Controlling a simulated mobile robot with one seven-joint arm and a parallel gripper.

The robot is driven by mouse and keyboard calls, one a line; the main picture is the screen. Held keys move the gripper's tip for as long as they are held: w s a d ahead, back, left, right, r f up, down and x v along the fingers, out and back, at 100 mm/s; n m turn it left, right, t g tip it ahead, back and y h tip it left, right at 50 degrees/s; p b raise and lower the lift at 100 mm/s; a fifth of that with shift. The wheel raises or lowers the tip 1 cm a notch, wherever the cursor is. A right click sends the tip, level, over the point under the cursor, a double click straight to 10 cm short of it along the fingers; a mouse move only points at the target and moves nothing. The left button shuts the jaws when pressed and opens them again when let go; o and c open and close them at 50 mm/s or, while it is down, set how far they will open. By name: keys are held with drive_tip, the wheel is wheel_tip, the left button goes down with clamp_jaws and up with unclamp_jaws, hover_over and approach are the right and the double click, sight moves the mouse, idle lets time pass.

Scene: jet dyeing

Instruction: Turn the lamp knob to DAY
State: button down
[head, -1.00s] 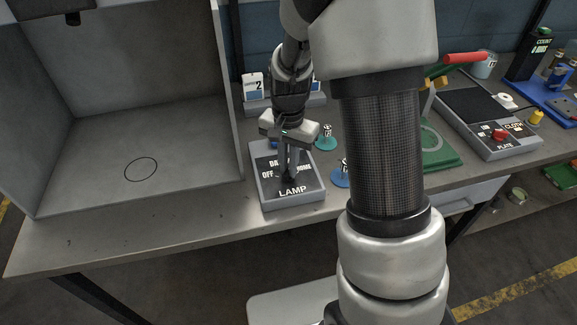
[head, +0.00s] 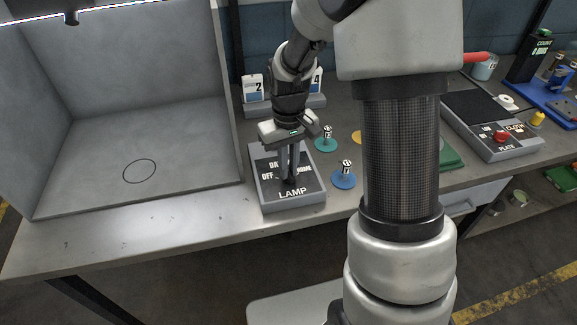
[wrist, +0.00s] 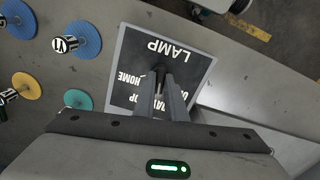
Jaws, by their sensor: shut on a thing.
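The lamp box (head: 268,203) is a grey housing with a black face marked LAMP, OFF, HOME and a partly covered word starting DA. It sits on the bench right of the grey booth. My gripper (head: 288,180) points down onto the face, its fingers shut on the lamp knob. In the wrist view my gripper (wrist: 162,84) covers most of the dark knob (wrist: 160,69) and part of the lettering, so I cannot tell the knob's pointer direction. The booth (head: 95,130) has a bright white strip (head: 130,10) along its top edge.
Blue (head: 344,181) and teal (head: 325,146) discs with small posts stand close right of the lamp box. Number cards (head: 253,87) stand behind it. A plate control box (head: 500,140) is at the right. The bench front left is clear.

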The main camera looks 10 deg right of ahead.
drive_tip(key=shift+n, duration=1)
drive_tip(key=c, duration=1.8)
unclamp_jaws()
wheel_tip(320, 180, up, 18)
drive_tip(key=p, duration=0.1)
drive_tip(key=shift+f, duration=0.25)
